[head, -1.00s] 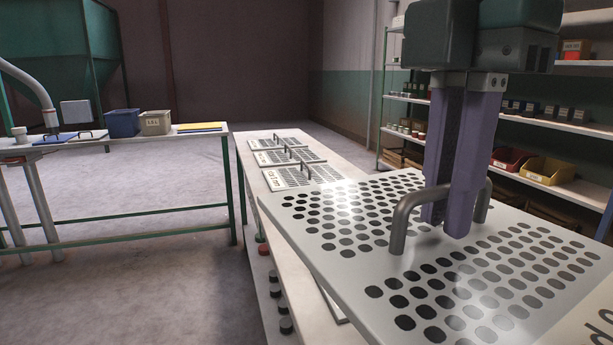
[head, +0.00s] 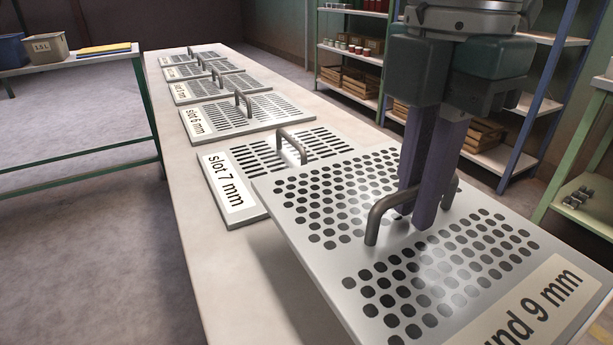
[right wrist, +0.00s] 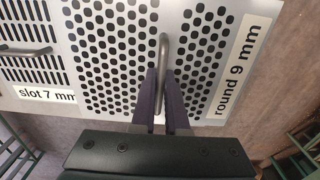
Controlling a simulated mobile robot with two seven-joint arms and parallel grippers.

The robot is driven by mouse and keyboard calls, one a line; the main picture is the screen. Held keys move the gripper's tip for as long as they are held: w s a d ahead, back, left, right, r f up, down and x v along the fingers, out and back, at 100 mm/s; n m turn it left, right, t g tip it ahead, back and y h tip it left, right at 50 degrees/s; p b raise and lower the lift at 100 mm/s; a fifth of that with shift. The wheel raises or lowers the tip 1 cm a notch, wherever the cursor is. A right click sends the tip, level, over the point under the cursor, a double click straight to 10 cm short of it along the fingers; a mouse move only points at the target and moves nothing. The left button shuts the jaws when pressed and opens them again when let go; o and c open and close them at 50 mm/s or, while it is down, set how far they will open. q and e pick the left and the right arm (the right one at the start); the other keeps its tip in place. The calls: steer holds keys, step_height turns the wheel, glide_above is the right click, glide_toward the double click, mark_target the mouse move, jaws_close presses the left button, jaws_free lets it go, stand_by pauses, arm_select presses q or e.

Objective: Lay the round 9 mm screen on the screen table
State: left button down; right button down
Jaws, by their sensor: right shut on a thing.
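The round 9 mm screen (head: 330,235) is a flat metal plate with rows of round holes, a grey loop handle and a white label. My right gripper (head: 416,215) is shut on its handle and holds it, slightly tilted in the picture, above the near end of the long pale table. In the right wrist view the fingers (right wrist: 160,100) close on the handle, with the "round 9 mm" label (right wrist: 240,65) to the right. The held screen overlaps part of the slot 7 mm screen (head: 225,180) in the picture. I cannot tell which surface is the screen table. My left gripper is not in view.
More screens with handles lie in a row on the long table (head: 195,235), including the slot 6 mm screen (head: 265,115). A green-legged bench (head: 75,70) with bins stands at left. Shelves (head: 500,150) stand at right. Floor at left is clear.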

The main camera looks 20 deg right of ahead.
mark_target(404, 244)
step_height(404, 244, down, 6)
steer(key=shift+f+b, duration=0.1)
steer(key=shift+b, duration=0.85)
steer(key=c, duration=1.4)
jaws_free()
steer(key=o, duration=0.5)
